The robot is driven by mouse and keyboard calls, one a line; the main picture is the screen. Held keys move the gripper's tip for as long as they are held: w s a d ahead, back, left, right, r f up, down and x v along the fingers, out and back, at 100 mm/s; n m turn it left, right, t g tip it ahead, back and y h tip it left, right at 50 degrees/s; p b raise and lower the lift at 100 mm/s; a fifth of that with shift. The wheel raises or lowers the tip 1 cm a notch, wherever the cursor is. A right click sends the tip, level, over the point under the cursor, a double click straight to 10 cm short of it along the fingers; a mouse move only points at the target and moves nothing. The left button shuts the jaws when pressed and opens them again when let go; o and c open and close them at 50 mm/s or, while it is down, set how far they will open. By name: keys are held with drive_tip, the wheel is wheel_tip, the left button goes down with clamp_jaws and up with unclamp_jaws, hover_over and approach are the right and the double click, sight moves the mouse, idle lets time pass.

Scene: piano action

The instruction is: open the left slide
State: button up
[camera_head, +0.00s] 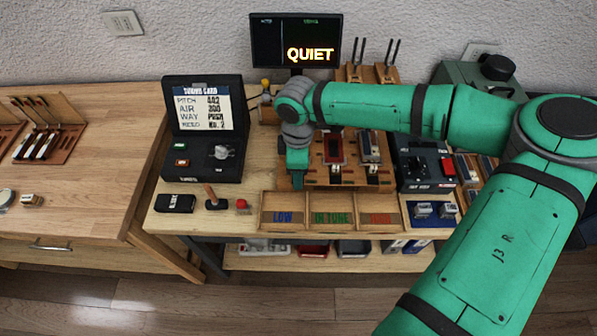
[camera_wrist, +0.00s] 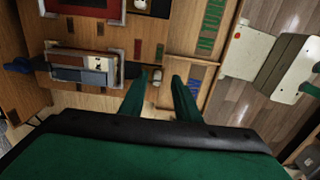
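The wooden rack (camera_head: 350,184) stands at the bench's middle, with a red-framed unit (camera_head: 333,147) and a grey unit (camera_head: 369,147) showing. My arm and gripper (camera_head: 297,182) cover its left end in the head view. In the wrist view, a left unit (camera_wrist: 85,68) with grey, reddish and blue parts in a metal frame lies beside the red-framed one. My gripper (camera_wrist: 160,77) is open, its green fingers apart. A small pale knob (camera_wrist: 157,75) shows between the fingertips; contact cannot be told. I cannot tell for sure which part is the left slide.
A wooden tray (camera_head: 295,197) with compartments marked LOW and IN TUNE lies in front of the rack. A black tuning-card box (camera_head: 202,158) stands left, a red-buttoned black box (camera_head: 420,163) right. A screen (camera_head: 295,42) reading QUIET stands behind.

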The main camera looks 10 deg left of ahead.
wheel_tip(320, 180, up, 11)
idle(0.6)
drive_tip(key=shift+f, duration=0.15)
